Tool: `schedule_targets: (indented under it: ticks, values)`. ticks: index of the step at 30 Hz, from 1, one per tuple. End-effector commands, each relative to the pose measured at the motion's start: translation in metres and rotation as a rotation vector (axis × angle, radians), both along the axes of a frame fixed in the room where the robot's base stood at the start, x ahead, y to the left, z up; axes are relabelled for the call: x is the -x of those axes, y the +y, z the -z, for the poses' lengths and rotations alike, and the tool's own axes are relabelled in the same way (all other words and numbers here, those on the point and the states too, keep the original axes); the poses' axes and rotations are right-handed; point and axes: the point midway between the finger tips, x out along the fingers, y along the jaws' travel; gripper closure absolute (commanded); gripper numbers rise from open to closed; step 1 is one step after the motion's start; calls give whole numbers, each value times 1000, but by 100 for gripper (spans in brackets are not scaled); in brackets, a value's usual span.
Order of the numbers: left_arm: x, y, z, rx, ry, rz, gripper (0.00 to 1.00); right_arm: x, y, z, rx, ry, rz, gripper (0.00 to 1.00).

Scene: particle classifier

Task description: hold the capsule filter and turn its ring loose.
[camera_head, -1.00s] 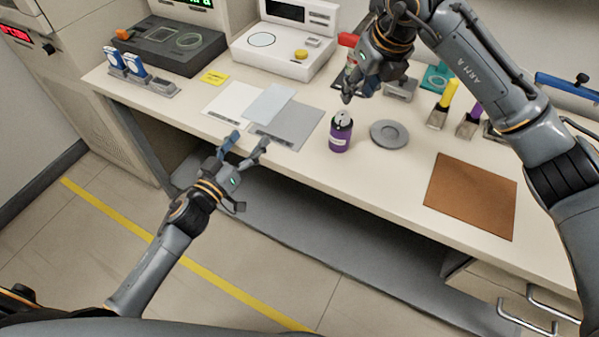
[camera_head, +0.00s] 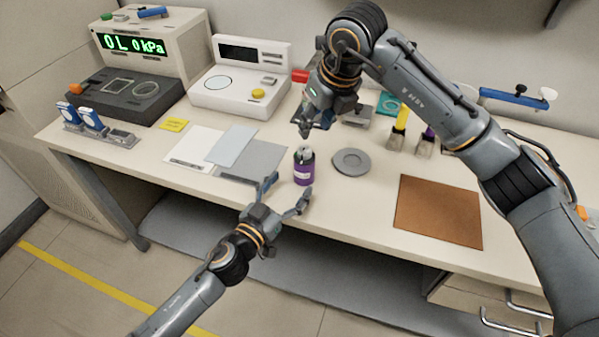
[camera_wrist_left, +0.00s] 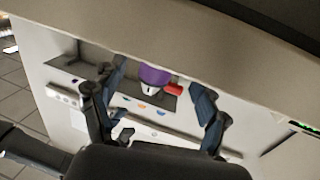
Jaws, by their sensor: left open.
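The capsule filter (camera_head: 304,172) is a small upright cylinder, purple with a white label and a dark upper part, near the table's front edge. Its purple body also shows in the left wrist view (camera_wrist_left: 153,75), between my left fingers. My left gripper (camera_head: 287,191) is open and empty, just in front of the filter, at the table's front edge. My right gripper (camera_head: 314,128) points down above and behind the filter, apart from it. Its fingers are bunched and small, so its opening is unclear. The ring is too small to tell apart from the filter's top.
A grey round dish (camera_head: 352,162) lies right of the filter. A brown mat (camera_head: 440,212) lies further right. Grey and pale sheets (camera_head: 250,162) lie to the left. A white instrument (camera_head: 238,92) and a dark device (camera_head: 125,98) stand behind. Brushes (camera_head: 398,138) stand at the back right.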

Motion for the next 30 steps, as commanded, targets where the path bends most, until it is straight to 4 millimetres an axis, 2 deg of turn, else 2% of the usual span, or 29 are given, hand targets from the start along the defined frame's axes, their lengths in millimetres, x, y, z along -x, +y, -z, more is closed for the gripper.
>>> schedule_targets:
  ticks: [3, 9, 14, 22, 23, 30]
  values:
    - [-21, -11, -1, 0, -2, -1, 25, 0, 0, 0, 0, 0, 0, 62]
    - [-42, -23, 0, 0, -1, -1, 25, 0, 0, 0, 0, 0, 0, 62]
    - [-49, -27, 0, 0, 0, 0, 25, 0, 0, 0, 0, 0, 0, 62]
    - [-49, -28, 0, 0, 0, 0, 25, 0, 0, 0, 0, 0, 0, 62]
    - [-49, -28, 0, 0, 0, 0, 30, 0, 0, 0, 0, 0, 0, 62]
    - [-49, -28, 0, 0, 0, 0, 78, 0, 0, 0, 0, 0, 0, 62]
